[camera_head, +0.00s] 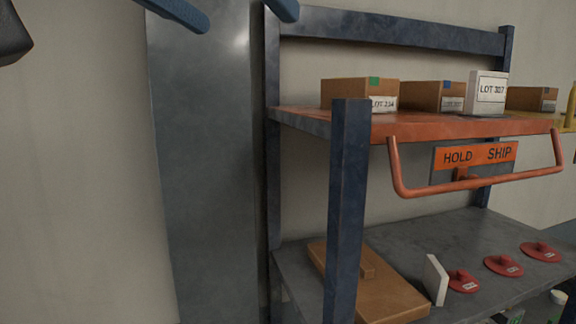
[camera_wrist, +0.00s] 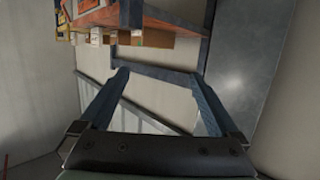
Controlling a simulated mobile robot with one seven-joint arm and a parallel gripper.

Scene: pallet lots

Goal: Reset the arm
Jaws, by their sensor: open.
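My gripper (camera_wrist: 160,76) shows in the wrist view with its two blue fingers spread wide and nothing between them. The rest of the arm is mostly out of frame. The fingers appear apart from the rack and everything on it.
A blue-framed rack (camera_head: 348,200) stands at right. Its orange upper shelf (camera_head: 330,122) holds cardboard boxes (camera_head: 345,91) and a white LOT 327 box (camera_head: 488,92). An orange rail (camera_head: 430,190) juts forward. The lower shelf (camera_head: 400,245) holds red-handled pieces (camera_head: 503,265) and a brown board (camera_head: 385,290).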

